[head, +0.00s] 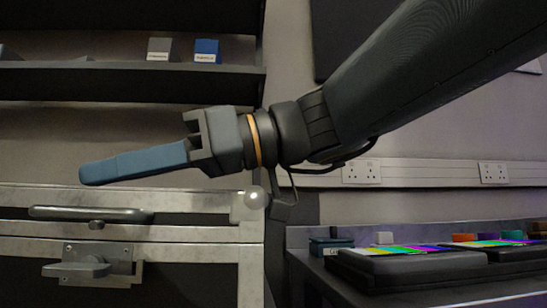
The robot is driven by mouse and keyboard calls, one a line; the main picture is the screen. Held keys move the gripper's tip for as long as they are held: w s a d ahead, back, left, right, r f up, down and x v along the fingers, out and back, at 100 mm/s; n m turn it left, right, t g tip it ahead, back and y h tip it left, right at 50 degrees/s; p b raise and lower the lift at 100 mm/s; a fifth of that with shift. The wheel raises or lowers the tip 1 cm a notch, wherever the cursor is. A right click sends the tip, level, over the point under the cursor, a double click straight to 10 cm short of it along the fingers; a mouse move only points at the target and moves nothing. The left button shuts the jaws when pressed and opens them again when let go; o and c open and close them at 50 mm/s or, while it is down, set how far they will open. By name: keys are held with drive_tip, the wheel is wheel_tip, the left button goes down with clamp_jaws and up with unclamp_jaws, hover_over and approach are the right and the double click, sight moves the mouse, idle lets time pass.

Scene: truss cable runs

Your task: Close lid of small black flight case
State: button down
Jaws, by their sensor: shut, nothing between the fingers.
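A black case with silver metal edging (140,243) stands at the lower left, close to the camera. It has a ball-shaped corner, a long bar handle (92,213) and a butterfly-type latch (92,268) on its front. Only its upper right part is in view, and I cannot tell whether its lid is open or closed. I also cannot tell whether this is the small flight case. My gripper (88,175) has blue fingers pointing left, shut and empty. In the picture they lie just above the case's top edge; I see no clear contact.
A dark shelf (130,84) on the back wall holds a grey box (159,49) and a blue box (206,51). A bench (330,284) at the right carries black flat objects (410,270) with coloured strips. Wall sockets (361,173) run behind it.

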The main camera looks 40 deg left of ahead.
drive_tip(key=shift+w+f, duration=0.1)
drive_tip(key=shift+f, duration=0.45)
wheel_tip(320, 180, up, 5)
drive_tip(key=shift+d+f+p, duration=0.1)
drive_tip(key=shift+f+p, duration=0.1)
drive_tip(key=shift+p, duration=0.25)
drive_tip(key=v, duration=0.3)
drive_tip(key=p+v, duration=0.1)
drive_tip(key=v, duration=0.2)
drive_tip(key=p+v, duration=0.1)
drive_tip(key=v, duration=0.3)
drive_tip(key=shift+r, duration=0.3)
